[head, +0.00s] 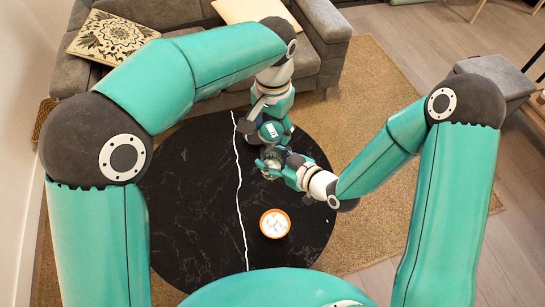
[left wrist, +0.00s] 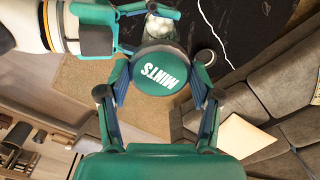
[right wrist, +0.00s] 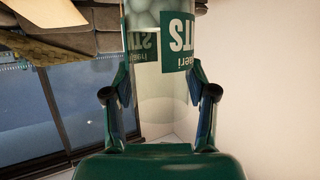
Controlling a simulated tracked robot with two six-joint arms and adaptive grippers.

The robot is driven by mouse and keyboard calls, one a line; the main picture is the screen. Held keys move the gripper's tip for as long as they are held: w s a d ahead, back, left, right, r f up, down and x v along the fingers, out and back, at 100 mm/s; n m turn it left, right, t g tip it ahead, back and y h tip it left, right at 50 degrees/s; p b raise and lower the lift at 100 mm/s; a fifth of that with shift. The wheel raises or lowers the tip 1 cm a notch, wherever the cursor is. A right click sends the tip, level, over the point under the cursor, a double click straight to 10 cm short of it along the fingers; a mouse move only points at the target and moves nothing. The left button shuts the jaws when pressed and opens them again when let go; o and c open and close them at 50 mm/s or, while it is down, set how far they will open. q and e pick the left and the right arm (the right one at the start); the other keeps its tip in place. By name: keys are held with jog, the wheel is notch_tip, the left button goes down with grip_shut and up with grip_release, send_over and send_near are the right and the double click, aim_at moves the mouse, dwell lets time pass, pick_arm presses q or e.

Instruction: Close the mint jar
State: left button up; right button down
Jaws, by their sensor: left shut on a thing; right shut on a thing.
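My left gripper (head: 271,124) is shut on the green round lid (left wrist: 160,75), marked MINTS in white. My right gripper (right wrist: 162,90) is shut on the clear mint jar (right wrist: 160,100), with a finger on each side of it. The jar has a green label, and white mints show in it at the top of the right wrist view. In the left wrist view the jar's mints (left wrist: 160,27) show just beyond the lid. In the head view the lid and jar are close together above the table's far right part. The jar's mouth is not clearly seen.
A round black table (head: 190,200) with a white vein lies below. An orange bowl (head: 275,223) with white contents stands on it. The table's left and front are clear. A grey sofa (head: 320,45) with cushions stands behind, and a grey stool (head: 495,75) at right.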

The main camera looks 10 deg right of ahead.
aim_at(271, 163)
pick_arm(q)
jog(key=shift+f, duration=0.1)
jog(key=shift+f, duration=1.9)
jog(key=shift+a+f, duration=0.1)
jog(key=shift+f, duration=0.75)
jog(key=shift+f, duration=0.55)
